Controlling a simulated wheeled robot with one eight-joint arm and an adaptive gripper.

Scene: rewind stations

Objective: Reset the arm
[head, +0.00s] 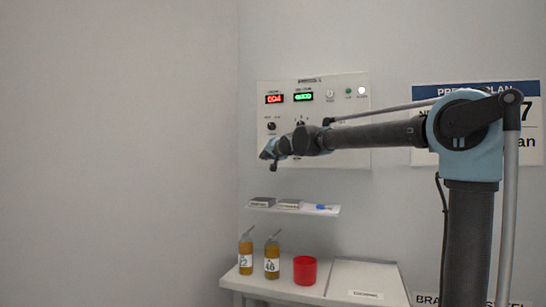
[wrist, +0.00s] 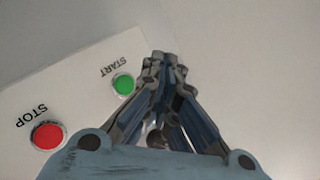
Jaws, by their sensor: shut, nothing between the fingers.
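My arm reaches left across the head view, with my gripper (head: 268,156) in front of the lower left part of a white control panel (head: 350,150) on the wall. In the wrist view my gripper (wrist: 163,62) is shut and empty, its fingertips together. A green START button (wrist: 123,84) lies just left of the fingertips, and a red STOP button (wrist: 47,135) is farther left. My gripper and arm hide the lower part of the panel in the head view. I cannot tell whether the fingertips touch the panel.
The panel has a red display (head: 274,99) and a green display (head: 303,96). Below are a small shelf (head: 333,211) with small items and a white bench (head: 240,281) bearing two bottles, a red cup (head: 305,270) and a flat white board (head: 365,275). The left wall is bare.

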